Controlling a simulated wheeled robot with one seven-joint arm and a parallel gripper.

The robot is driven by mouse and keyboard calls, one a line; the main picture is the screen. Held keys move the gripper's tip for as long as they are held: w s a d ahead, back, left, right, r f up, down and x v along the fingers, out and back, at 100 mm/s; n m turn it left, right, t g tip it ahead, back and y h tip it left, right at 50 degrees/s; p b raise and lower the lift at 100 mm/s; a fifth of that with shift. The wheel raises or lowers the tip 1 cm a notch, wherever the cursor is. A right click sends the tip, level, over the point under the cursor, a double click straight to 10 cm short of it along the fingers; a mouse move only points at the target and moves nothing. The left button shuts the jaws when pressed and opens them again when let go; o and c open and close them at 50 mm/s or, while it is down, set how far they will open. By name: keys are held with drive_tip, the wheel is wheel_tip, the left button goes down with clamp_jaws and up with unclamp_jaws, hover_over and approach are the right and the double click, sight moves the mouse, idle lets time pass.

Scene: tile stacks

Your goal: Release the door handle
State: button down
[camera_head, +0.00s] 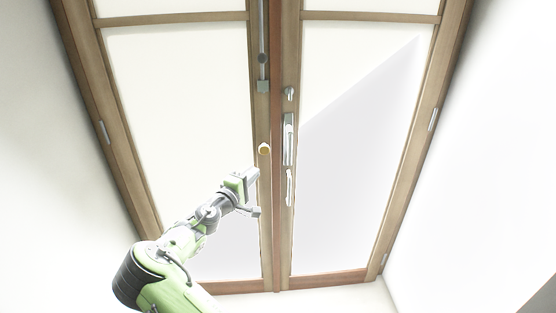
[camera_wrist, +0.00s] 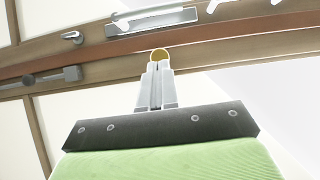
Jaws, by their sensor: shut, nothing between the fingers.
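The double door has a round gold knob (camera_head: 264,149) on the left leaf's inner stile. It also shows in the wrist view (camera_wrist: 160,54), just beyond my fingertips. My gripper (camera_head: 254,174) is below and slightly left of the knob in the head view, apart from it. In the wrist view my gripper (camera_wrist: 158,66) has its two fingers together, with nothing seen between them. A silver handle plate (camera_head: 288,140) and a silver pull below it (camera_head: 289,188) are on the right leaf. My gripper is left of both and holds neither.
A long metal bolt (camera_head: 262,60) runs down the left stile above the knob. A small silver fitting (camera_head: 289,93) is above the handle plate. Both leaves (camera_head: 180,100) look closed. Plain walls (camera_head: 480,130) flank the door.

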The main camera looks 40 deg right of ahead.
drive_tip(key=d+b, duration=0.2)
drive_tip(key=d, duration=1.1)
drive_tip(key=shift+w, duration=0.4)
